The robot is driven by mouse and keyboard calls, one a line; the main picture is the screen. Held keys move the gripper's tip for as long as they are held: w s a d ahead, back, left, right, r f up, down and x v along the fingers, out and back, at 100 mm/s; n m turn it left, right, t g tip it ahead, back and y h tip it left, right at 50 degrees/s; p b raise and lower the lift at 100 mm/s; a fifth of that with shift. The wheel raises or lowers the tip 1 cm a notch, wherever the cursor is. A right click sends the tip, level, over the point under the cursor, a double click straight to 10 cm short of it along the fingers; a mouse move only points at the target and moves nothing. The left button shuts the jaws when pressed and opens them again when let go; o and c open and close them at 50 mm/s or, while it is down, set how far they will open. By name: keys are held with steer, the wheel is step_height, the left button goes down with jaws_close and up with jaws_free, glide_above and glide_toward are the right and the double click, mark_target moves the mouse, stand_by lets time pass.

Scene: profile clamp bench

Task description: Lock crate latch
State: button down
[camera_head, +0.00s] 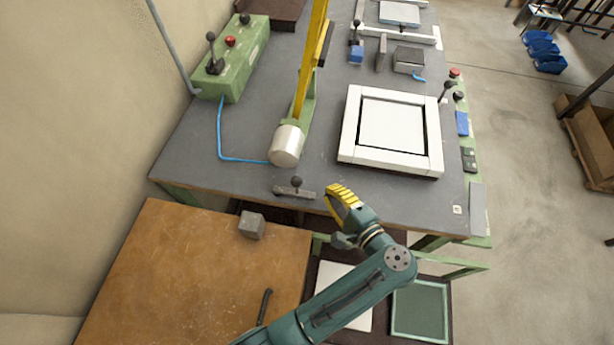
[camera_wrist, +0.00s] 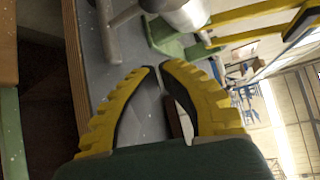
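My gripper (camera_head: 342,203) is at the front edge of the grey bench, just right of a small grey latch-like bar with a black knob (camera_head: 296,188). I cannot tell whether this bar is the crate latch. In the wrist view the yellow fingers of my gripper (camera_wrist: 160,68) curve together with their tips almost meeting, and nothing is held between them. A grey metal bar (camera_wrist: 108,30) shows beyond the fingertips, apart from them. No part is plainly a crate latch. A brown crate-like box (camera_head: 590,135) stands on the floor at the far right.
A metal cylinder (camera_head: 286,145) with a yellow arm (camera_head: 308,65) stands behind the bar. A white square frame (camera_head: 432,135) lies on the bench (camera_head: 240,125). A wooden table (camera_head: 180,270) at front left bears a grey block (camera_head: 252,224). The bench's front left is mostly clear.

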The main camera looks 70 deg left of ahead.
steer(key=b+x, duration=0.1)
steer(key=x, duration=0.9)
steer(key=shift+f+b, duration=0.15)
steer(key=shift+b, duration=0.2)
steer(key=s+d, duration=0.1)
steer(key=s+d+r, duration=0.1)
steer(key=d, duration=0.1)
steer(key=shift+s+r+p, duration=0.15)
steer(key=shift+p, duration=0.25)
steer(key=shift+r, duration=0.1)
steer(key=shift+s+r+p, duration=0.1)
steer(key=shift+p, duration=0.25)
